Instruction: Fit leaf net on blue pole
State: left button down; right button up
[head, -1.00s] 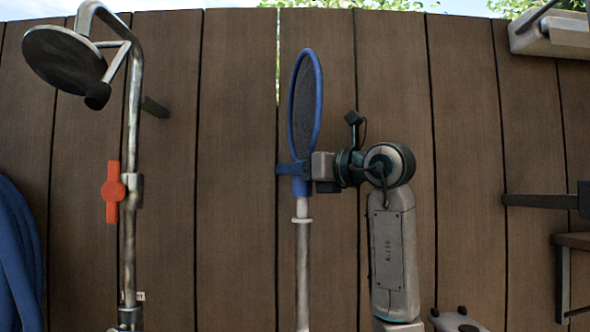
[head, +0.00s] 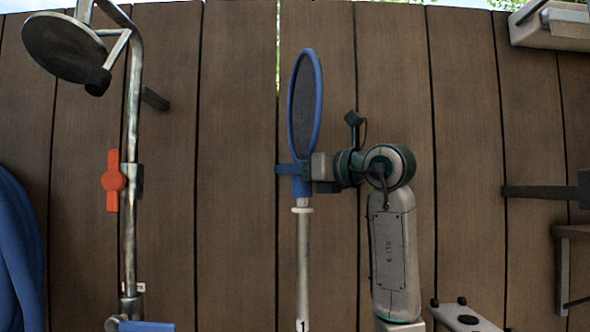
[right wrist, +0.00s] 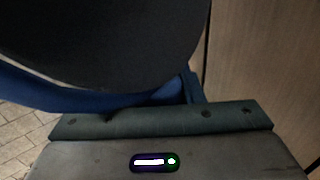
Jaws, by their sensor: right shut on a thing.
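The leaf net (head: 304,100), a dark oval mesh in a blue frame, stands upright and nearly edge-on in the middle of the head view. My right gripper (head: 293,169) is shut on its blue lower neck. Right below, in line with it, stands an upright silver-grey pole (head: 303,265) with a pale collar and a "1" low on it. Its narrow pale tip runs up to the neck's lower end; how deep it sits inside is hidden. The pole does not look blue. The net (right wrist: 100,40) fills the top of the right wrist view. My left gripper is out of view.
A metal shower pipe (head: 131,230) with a red handle (head: 113,181) stands at left. A blue hose (head: 18,250) hangs at far left. A plank wall (head: 235,170) is behind. A dark bracket (head: 540,192) juts in at right, and a pale box (head: 553,25) is above.

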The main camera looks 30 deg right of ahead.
jog(key=shift+f, duration=0.45)
jog(key=shift+f, duration=0.15)
jog(key=shift+f+b, duration=0.25)
jog(key=shift+b, duration=0.1)
dwell(0.4)
jog(key=o, duration=1.6)
jog(key=shift+o, duration=0.2)
jog(key=b+v, duration=0.3)
jog(key=v, duration=0.8)
